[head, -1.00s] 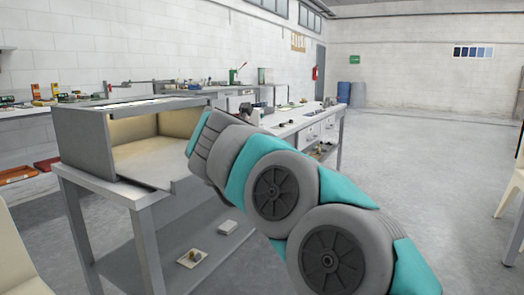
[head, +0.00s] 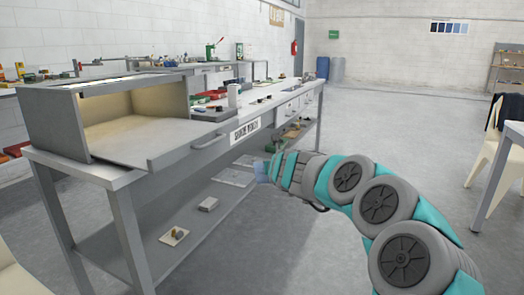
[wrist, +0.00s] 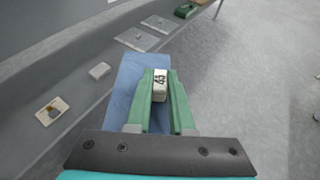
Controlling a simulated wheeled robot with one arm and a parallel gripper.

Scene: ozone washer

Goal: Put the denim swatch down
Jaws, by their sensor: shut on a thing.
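The denim swatch (wrist: 123,88) is a flat blue piece with a small white tag block (wrist: 160,84) that bears a dark marking. My gripper (wrist: 160,76) is shut on this block between its green fingers, and the swatch extends beneath and to the left of them. In the head view the swatch (head: 262,171) shows as a small blue patch at the tip of my arm, held in the air in front of the bench's lower shelf. The gripper's fingers are hard to make out in the head view.
A grey box (head: 60,122) with an open front, lit inside, stands on the near end of the long bench (head: 84,172). The lower shelf (head: 150,222) holds a small white block (head: 208,204), a tile with small pieces (head: 174,236) and flat plates (head: 231,177).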

